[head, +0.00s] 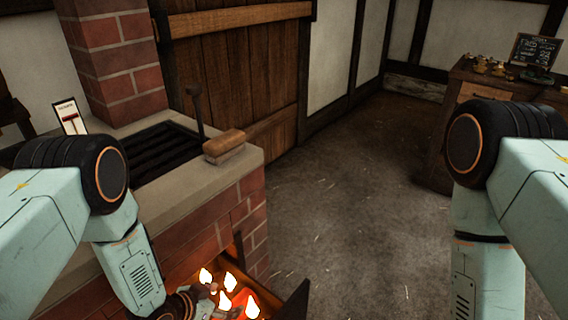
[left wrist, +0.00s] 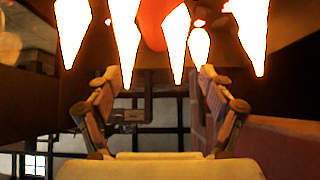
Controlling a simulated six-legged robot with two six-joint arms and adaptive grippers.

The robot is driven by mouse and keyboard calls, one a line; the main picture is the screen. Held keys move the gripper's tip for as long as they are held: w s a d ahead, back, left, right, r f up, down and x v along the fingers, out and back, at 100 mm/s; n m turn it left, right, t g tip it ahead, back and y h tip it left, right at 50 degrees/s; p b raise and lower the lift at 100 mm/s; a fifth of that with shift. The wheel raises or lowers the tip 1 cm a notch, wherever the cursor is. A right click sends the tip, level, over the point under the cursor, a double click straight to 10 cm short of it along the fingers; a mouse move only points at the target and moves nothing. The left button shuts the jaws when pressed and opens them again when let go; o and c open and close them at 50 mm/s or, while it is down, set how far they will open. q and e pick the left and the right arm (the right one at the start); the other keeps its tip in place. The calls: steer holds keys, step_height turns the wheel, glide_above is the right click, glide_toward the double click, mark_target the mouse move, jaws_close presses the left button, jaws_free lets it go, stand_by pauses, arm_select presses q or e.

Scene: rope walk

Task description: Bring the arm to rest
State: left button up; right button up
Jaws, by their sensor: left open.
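My left arm (head: 135,270) comes in from the left and reaches down in front of the brick stove (head: 205,225). My left gripper (head: 207,302) is at the bottom edge of the head view, close to the flames (head: 251,306) in the stove's fire opening. In the left wrist view my left gripper (left wrist: 159,76) is open, with nothing between its fingers. Bright flames (left wrist: 125,40) hang across the top of that view, beyond the fingertips. My right arm (head: 480,235) comes down at the right edge, and its gripper is out of the picture.
A dark hinged door (head: 293,302) stands open beside the fire. On the stove top are a black grate (head: 160,150), an upright lever and a wooden-backed block (head: 224,143). A wooden counter (head: 480,90) with a chalkboard (head: 535,50) stands at the back right. The middle floor is clear.

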arm_select(q)
steer(key=a+r+n+b, duration=0.1)
steer(key=a+r, duration=0.2)
steer(key=r, duration=0.4)
steer(key=shift+r+t+y, duration=0.2)
steer(key=shift+t+y, duration=0.1)
steer(key=shift+f+b, duration=0.1)
steer(key=shift+b, duration=0.2)
